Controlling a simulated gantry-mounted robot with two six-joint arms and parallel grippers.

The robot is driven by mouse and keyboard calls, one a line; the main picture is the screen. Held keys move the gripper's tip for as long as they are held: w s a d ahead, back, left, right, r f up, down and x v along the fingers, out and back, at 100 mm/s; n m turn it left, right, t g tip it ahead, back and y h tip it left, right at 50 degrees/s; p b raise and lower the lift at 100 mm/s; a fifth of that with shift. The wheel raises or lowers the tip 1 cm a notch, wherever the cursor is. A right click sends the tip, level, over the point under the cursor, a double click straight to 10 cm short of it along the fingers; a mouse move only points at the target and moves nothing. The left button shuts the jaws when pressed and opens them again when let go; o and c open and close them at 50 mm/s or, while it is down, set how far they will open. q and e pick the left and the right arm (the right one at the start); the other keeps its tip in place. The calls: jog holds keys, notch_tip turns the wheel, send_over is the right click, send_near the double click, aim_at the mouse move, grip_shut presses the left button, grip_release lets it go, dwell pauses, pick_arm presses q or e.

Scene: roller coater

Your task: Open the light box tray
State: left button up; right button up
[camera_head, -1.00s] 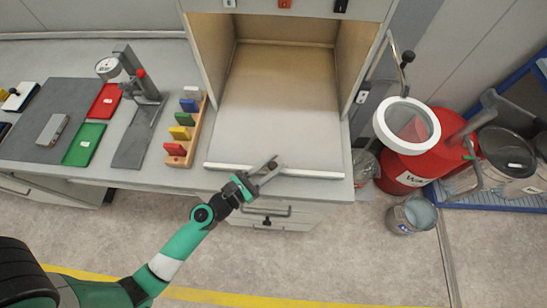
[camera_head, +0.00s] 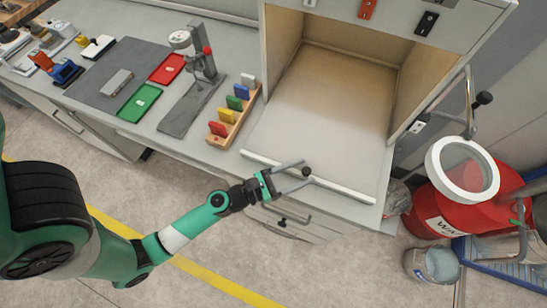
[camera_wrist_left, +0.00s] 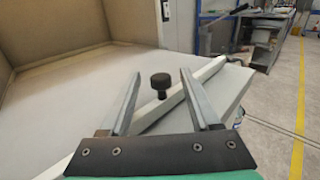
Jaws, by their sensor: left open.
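The light box tray (camera_head: 320,110) is a pale flat panel on the floor of the open-fronted light box (camera_head: 420,75). A white strip runs along its front edge, with a small black knob (camera_head: 306,171) on it. The tray and knob (camera_wrist_left: 160,82) also show in the left wrist view. My left gripper (camera_head: 308,172) is open at the front edge. Its two fingers lie on either side of the knob, with gaps in the wrist view, so they are not closed on it. My right gripper is not in view.
A drawer handle (camera_head: 284,213) sits below the counter front. A rack of coloured blocks (camera_head: 233,115) and a gauge stand (camera_head: 203,60) are left of the box. A red bin (camera_head: 440,212) and bucket (camera_head: 432,264) stand at right. The floor in front is open.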

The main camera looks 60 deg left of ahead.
pick_arm(q)
jog(key=s+b, duration=0.1)
jog(key=s, duration=0.8)
jog(key=shift+s+a, duration=0.15)
jog(key=shift+s, duration=0.15)
